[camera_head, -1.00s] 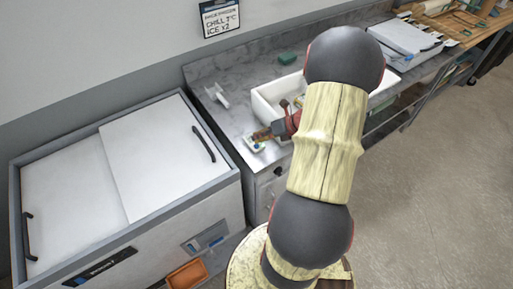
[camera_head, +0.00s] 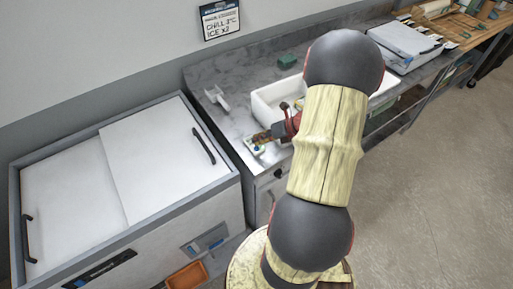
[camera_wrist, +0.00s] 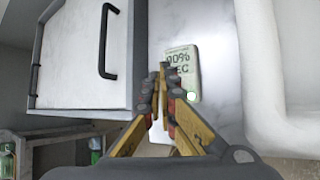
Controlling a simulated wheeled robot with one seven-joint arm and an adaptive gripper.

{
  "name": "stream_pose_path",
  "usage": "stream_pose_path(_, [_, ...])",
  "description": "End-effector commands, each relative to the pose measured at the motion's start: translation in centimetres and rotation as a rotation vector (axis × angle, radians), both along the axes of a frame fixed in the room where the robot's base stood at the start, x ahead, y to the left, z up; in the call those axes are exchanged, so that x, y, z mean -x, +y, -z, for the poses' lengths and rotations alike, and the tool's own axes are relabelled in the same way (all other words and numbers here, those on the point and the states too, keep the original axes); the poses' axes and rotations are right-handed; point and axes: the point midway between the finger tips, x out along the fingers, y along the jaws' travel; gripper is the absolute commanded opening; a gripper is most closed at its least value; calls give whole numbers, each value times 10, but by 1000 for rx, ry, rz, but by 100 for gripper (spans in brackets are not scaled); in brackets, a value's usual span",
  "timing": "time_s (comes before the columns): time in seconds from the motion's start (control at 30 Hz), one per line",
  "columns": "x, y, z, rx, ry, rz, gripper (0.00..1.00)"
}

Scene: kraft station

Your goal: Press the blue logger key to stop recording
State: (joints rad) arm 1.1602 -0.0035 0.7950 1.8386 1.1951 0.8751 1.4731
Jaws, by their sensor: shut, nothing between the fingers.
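The logger (camera_wrist: 182,52) is a small pale device with a greenish screen, lying on the steel counter. In the wrist view its screen shows "00%" and "EC", the left part of the text being covered by my fingers. A pale round button (camera_wrist: 191,96) shows near its lower edge. The logger (camera_head: 257,150) also shows in the head view, near the counter's front left. A tiny bluish spot is on it there, too small to make out. My gripper (camera_wrist: 163,70) is shut and empty, its tips over the logger's left edge; contact cannot be told. My gripper (camera_head: 263,138) points at the logger.
A white basin (camera_head: 268,103) stands right behind the logger. A white chest with sliding lids (camera_head: 155,155) stands left of the counter. A white bracket-like item (camera_head: 217,98) and a green sponge (camera_head: 287,61) lie farther back. Bare counter (camera_head: 237,118) lies left of the basin.

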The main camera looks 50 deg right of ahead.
Motion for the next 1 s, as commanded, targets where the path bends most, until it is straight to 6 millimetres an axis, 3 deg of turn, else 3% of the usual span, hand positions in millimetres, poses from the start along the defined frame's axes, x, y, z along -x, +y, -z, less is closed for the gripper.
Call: stream_pose_path(1.0, [0,0,9,0,0,0,0])
